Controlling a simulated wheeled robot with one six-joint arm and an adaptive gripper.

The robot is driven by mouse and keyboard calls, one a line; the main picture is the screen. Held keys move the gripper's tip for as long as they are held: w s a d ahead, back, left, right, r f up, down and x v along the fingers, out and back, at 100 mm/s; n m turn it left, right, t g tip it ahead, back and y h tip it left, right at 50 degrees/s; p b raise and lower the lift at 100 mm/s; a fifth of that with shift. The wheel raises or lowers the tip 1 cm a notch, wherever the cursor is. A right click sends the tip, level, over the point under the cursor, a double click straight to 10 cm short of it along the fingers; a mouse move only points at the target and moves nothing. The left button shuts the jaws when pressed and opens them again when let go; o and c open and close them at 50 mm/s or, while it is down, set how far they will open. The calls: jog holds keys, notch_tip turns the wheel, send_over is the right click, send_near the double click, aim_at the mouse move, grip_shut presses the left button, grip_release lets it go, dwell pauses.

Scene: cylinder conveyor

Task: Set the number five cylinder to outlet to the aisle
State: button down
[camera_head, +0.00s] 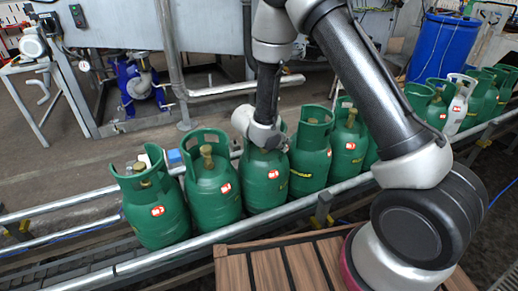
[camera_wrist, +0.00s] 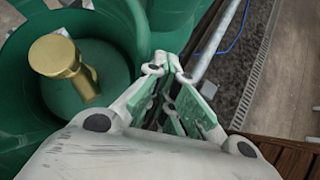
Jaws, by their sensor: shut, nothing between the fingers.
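A row of green gas cylinders with open collars, brass valves and red-and-white labels stands upright on the conveyor (camera_head: 208,240) in the head view. No readable number shows which is number five. My wrist is over the third cylinder from the left (camera_head: 266,186); my fingers are hidden there. Two cylinders, one (camera_head: 311,160) and another (camera_head: 348,150), stand to its right, before my forearm. In the wrist view, my gripper (camera_wrist: 176,72) is shut and empty, beside a green collar with a brass valve (camera_wrist: 62,58) inside. I cannot tell whether it touches the collar.
More cylinders, one white (camera_head: 460,105), stand on the conveyor beyond my arm. A blue drum (camera_head: 440,50) is at the back right and a blue pump (camera_head: 137,85) at the back left. A wooden slatted platform (camera_head: 285,268) is at the front. Metal rails flank the cylinders.

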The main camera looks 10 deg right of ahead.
jog(key=shift+w+d, duration=0.45)
jog(key=shift+d, duration=0.2)
dwell(1.4)
